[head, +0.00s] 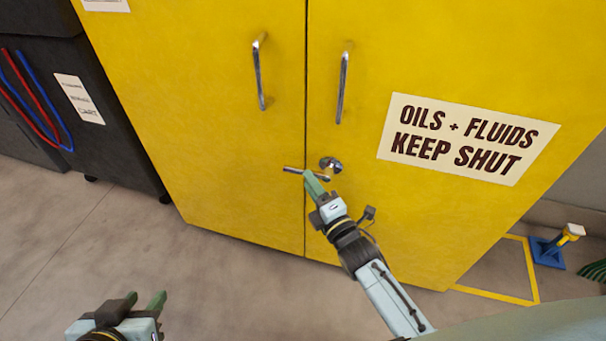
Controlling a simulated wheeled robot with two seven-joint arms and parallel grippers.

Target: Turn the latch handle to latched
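The latch handle (292,169) is a metal lever on the yellow cabinet (220,140). Its round metal mount (331,164) sits on the right door near the seam. The lever runs roughly level to the left, its tip crossing the seam. My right gripper (313,183) is at the lever, its green fingers overlapping it in the head view. I cannot tell whether they grip it, touch it or are just in front; the fingers hide part of the lever. My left gripper (145,301) is low at the left, away from the cabinet, fingers apart and empty.
Two upright metal door handles (258,72) and (343,86) are above the latch. A sign (468,138) is on the right door. A dark cart (85,110) stands left. A blue-based object (548,250) is at right. Floor in front is clear.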

